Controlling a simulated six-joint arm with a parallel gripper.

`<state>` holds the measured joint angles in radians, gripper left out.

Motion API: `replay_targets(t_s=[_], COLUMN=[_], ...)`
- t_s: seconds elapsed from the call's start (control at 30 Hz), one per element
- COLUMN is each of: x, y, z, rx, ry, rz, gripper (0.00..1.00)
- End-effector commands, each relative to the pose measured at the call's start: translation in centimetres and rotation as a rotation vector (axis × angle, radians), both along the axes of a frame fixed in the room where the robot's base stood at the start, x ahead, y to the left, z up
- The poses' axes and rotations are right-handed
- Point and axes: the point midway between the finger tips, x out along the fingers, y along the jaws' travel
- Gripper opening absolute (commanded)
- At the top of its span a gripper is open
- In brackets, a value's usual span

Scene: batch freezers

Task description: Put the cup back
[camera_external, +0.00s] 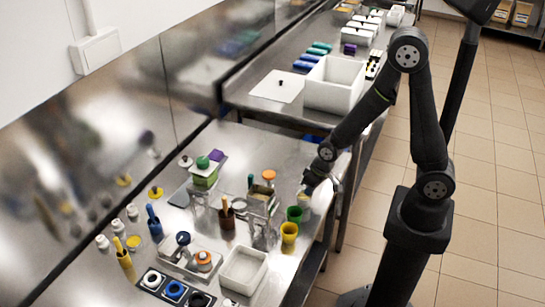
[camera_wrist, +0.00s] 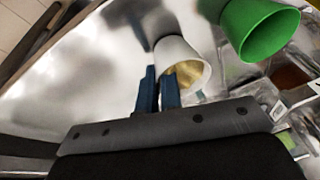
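A white cup (camera_wrist: 176,52) with a yellowish inside shows in the wrist view, tilted with its mouth toward the lower right. My gripper's two blue fingers (camera_wrist: 159,88) are close together at the cup's left rim, with the cup wall seemingly pinched between them. In the external view my gripper (camera_external: 313,186) is low over the right edge of the steel counter. A pale shape there seems to be the cup, partly hidden by my gripper. A green cup (camera_external: 294,214) stands just left of it and also shows in the wrist view (camera_wrist: 262,30). A yellow cup (camera_external: 289,233) stands in front of the green one.
Clear containers, one with a brown-filled cup (camera_external: 227,224), crowd the counter left of my gripper. A white square tub (camera_external: 243,270) and a rack of round lids (camera_external: 175,290) are at the front. A large white bin (camera_external: 335,86) stands on the farther counter.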

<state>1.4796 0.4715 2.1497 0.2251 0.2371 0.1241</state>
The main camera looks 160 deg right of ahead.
Motion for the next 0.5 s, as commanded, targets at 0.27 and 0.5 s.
replay_targets(t_s=[0.27,0.5], x=[0.0,0.01], y=[0.0,-0.01], z=[-0.25,-0.24], rx=[0.0,0.0], ry=[0.0,0.0], rz=[0.0,0.0], gripper=[0.27,0.27])
